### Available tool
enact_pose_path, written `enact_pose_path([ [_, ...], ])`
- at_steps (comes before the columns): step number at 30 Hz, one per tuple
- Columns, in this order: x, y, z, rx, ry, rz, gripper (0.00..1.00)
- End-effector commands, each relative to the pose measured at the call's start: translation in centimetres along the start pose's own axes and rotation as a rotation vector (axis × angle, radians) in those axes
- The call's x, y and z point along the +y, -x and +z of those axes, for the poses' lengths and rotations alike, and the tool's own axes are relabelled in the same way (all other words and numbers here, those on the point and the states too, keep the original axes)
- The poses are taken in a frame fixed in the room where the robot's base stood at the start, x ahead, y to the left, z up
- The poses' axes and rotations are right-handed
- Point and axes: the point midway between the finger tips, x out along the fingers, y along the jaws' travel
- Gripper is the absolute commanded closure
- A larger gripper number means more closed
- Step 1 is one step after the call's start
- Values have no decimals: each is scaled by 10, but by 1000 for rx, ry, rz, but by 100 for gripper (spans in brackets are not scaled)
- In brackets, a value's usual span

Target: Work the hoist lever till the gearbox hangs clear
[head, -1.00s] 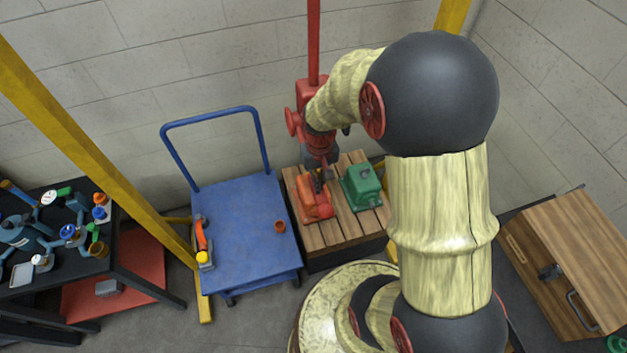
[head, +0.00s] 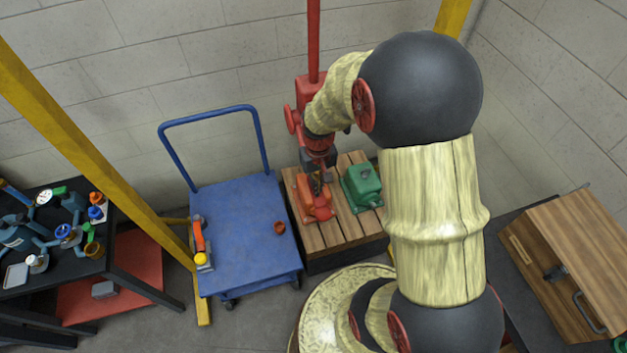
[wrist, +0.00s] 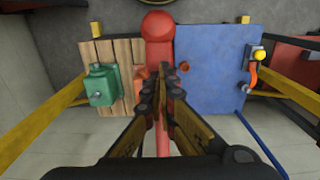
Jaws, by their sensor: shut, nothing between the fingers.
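A red upright (head: 313,45) with a red housing (head: 309,92) stands by the back wall, partly hidden by my arm. In the wrist view a red bar with a rounded end (wrist: 158,26) runs beneath my fingers; it looks like the lever, though I cannot be sure. My gripper (wrist: 163,72) is shut and empty, pointing down over this bar; touch cannot be told. In the head view my gripper (head: 318,188) covers part of an orange-red casing (head: 307,205) on the wooden pallet (head: 345,229). A green casing (head: 362,186) sits beside it. Which one is the gearbox is unclear.
A blue cart (head: 240,240) stands left of the pallet with a small brown cup (head: 279,228) on it. An orange handle (head: 199,236) with a yellow knob is at its left edge. Yellow posts (head: 100,155) slant past. A wooden cabinet (head: 565,245) is at right.

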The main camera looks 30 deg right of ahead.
Motion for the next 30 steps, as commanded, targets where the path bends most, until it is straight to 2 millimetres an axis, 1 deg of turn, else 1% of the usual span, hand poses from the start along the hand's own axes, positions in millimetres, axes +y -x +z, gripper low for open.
enact_pose_path([
  [6,0,29,-1,4,0,0,100],
  [30,0,130,0,3,0,0,100],
])
